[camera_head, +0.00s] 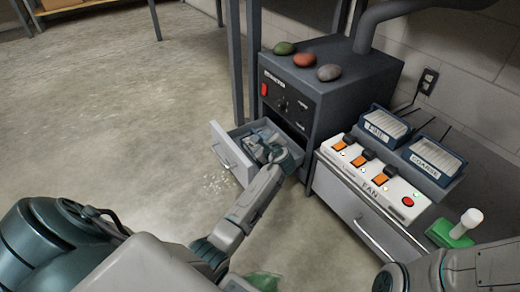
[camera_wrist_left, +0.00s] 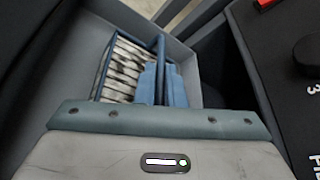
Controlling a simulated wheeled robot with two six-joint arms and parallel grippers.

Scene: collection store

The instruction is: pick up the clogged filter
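The clogged filter (camera_wrist_left: 122,68), a blue-framed panel with dirty, dark-streaked pleats, lies in the open grey drawer (camera_head: 231,158) of the dark extractor cabinet (camera_head: 335,95). My left gripper (camera_head: 270,150) reaches down into this drawer. My gripper and arm hide part of the filter in the head view. My right gripper is out of view; only part of my right arm shows at the bottom right.
Three stones (camera_head: 304,59) lie on the cabinet. To its right are a fan switch panel (camera_head: 375,180) and two trayed filters, marked fine (camera_head: 386,125) and coarse (camera_head: 437,157). A green tool (camera_head: 455,235) with a white knob stands nearby. Pale crumbs lie on the otherwise clear left floor.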

